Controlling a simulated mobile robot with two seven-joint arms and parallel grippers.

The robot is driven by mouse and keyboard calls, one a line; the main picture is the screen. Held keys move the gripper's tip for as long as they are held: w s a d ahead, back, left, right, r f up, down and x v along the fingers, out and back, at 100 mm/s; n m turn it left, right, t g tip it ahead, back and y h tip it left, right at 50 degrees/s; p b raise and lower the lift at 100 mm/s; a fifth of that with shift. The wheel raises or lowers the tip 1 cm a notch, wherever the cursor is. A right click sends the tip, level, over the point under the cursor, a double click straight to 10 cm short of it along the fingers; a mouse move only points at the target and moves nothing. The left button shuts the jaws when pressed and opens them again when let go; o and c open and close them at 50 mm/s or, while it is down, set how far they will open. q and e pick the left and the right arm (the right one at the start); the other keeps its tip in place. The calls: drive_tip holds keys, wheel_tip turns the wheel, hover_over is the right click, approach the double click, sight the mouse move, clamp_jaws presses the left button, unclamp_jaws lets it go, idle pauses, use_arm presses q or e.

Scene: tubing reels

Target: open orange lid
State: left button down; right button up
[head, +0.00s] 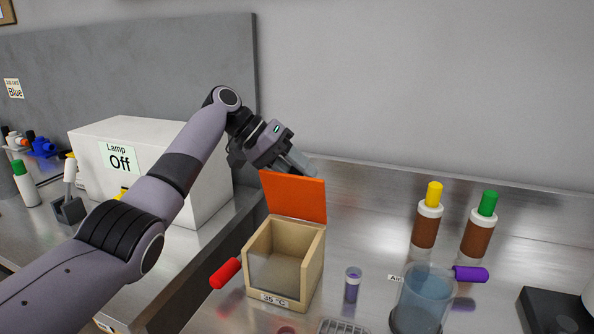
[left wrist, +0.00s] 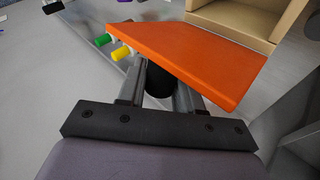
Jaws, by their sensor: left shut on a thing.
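The orange lid (head: 295,197) stands raised, roughly upright, at the back edge of a beige box (head: 313,262) labelled 35 °C. The box's inside is open to view and looks empty. My left gripper (head: 302,166) is at the lid's upper edge, reaching in from behind and above. In the left wrist view the orange lid (left wrist: 205,58) lies just beyond the fingers, and my left gripper (left wrist: 165,88) is shut on a dark round part at the lid, apparently its knob. Part of that knob is hidden by the fingers. My right gripper is not in view.
A red handle (head: 225,273) sticks out left of the box. A small purple vial (head: 352,287) and a blue-tinted clear beaker (head: 424,298) stand to its right. Brown bottles with yellow (head: 427,225) and green (head: 478,235) caps stand behind. A white lamp box (head: 205,185) is at left.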

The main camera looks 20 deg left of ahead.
use_arm(q)
drive_tip(key=c, duration=0.8)
unclamp_jaws()
drive_tip(key=shift+c, duration=0.2)
drive_tip(key=b+v, duration=0.1)
drive_tip(key=v, duration=0.6)
drive_tip(key=shift+a, duration=0.1)
